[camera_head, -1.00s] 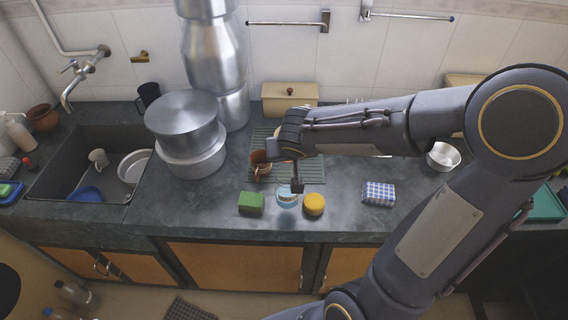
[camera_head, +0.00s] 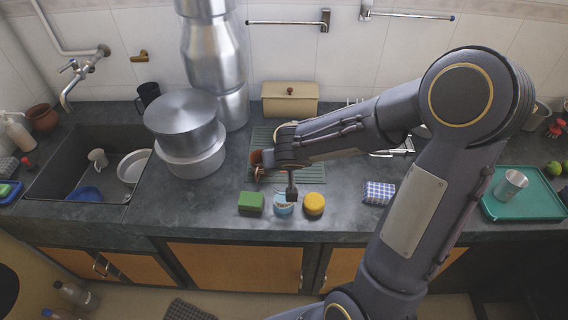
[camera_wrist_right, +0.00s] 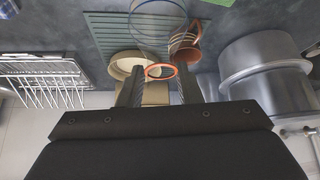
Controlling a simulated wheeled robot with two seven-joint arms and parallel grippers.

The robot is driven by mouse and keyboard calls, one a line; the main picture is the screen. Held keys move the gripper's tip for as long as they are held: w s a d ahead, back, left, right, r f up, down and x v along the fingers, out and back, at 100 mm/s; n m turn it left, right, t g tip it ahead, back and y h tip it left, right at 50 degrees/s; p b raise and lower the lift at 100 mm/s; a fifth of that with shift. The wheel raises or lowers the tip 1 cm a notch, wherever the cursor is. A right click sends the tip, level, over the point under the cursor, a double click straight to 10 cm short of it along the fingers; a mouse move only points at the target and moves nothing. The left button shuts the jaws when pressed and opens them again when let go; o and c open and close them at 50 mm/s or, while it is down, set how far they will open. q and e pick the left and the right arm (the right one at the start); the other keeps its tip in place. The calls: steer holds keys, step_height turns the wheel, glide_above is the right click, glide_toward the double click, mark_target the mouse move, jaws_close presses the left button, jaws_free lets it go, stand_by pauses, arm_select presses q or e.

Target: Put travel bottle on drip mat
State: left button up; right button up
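The travel bottle (camera_head: 283,208) looks clear and light blue with a pale band. It shows just below my right gripper (camera_head: 291,194) in the head view, in front of the mat. In the right wrist view its orange ring (camera_wrist_right: 160,72) is between the two fingertips, touching or nearly touching both, and the clear body (camera_wrist_right: 155,28) extends beyond. My right gripper appears shut on it, pointing down. Whether the bottle touches the counter cannot be told. The green ribbed drip mat (camera_head: 312,174) lies behind, partly hidden by my right arm. My left gripper is not in view.
A terracotta mug (camera_head: 257,158) is at the mat's left side. A green sponge (camera_head: 251,203) and yellow round sponge (camera_head: 314,204) lie at the front. Large steel pots (camera_head: 190,150) stand left; a checked cloth (camera_head: 379,193) lies right. A cream box (camera_head: 290,100) is behind.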

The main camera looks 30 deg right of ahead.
steer(key=shift+o, duration=1.4)
